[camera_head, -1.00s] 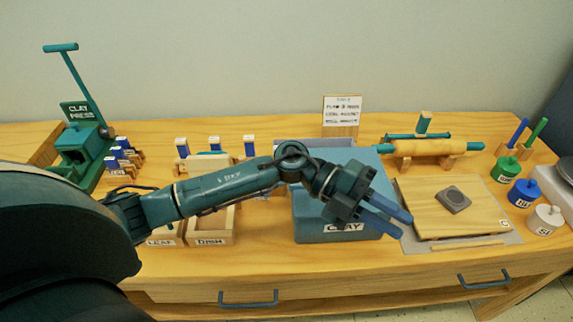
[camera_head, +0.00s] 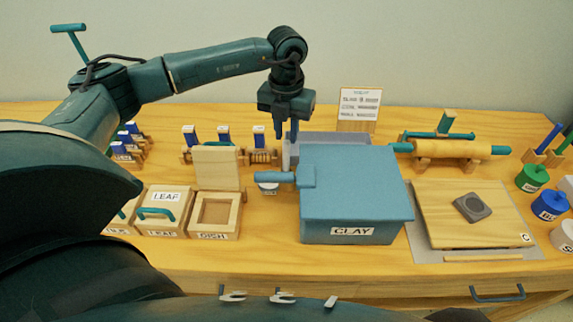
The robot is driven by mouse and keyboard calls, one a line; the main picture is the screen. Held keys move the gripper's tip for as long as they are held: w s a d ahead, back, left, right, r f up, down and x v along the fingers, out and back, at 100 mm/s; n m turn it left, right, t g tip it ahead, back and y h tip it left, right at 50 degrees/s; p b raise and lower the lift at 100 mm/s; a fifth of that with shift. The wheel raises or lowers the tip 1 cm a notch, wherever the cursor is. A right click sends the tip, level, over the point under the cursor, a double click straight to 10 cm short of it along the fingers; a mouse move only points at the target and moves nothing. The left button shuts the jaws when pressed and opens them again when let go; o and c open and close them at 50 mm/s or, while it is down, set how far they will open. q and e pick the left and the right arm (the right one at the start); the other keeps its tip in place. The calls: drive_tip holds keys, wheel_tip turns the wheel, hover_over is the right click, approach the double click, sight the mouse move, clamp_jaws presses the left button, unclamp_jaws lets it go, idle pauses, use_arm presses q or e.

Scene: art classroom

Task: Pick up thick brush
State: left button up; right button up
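No label marks a thick brush. Two upright sticks, one blue (camera_head: 549,138) and one green (camera_head: 563,143), lean in small wooden holders at the far right; they may be brushes, but their tips are hidden and I cannot tell which is thick. My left gripper (camera_head: 286,134) points down behind the back left corner of the blue clay box (camera_head: 356,206). Its two fingers look apart with a small gap, and nothing clear shows between them. It is far left of the upright sticks. My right gripper is not in view.
The wooden table (camera_head: 285,265) holds the leaf box (camera_head: 165,219) and dish box (camera_head: 218,213) at the left, and a board (camera_head: 470,230) with a grey block. A yellow roller (camera_head: 450,149) rests behind. Green and blue jars (camera_head: 532,178) stand at right. A sign (camera_head: 358,105) stands behind.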

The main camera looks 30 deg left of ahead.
sight(286, 151)
use_arm(q)
drive_tip(key=shift+f+p, duration=0.7)
drive_tip(key=shift+f, duration=2.6)
clamp_jaws()
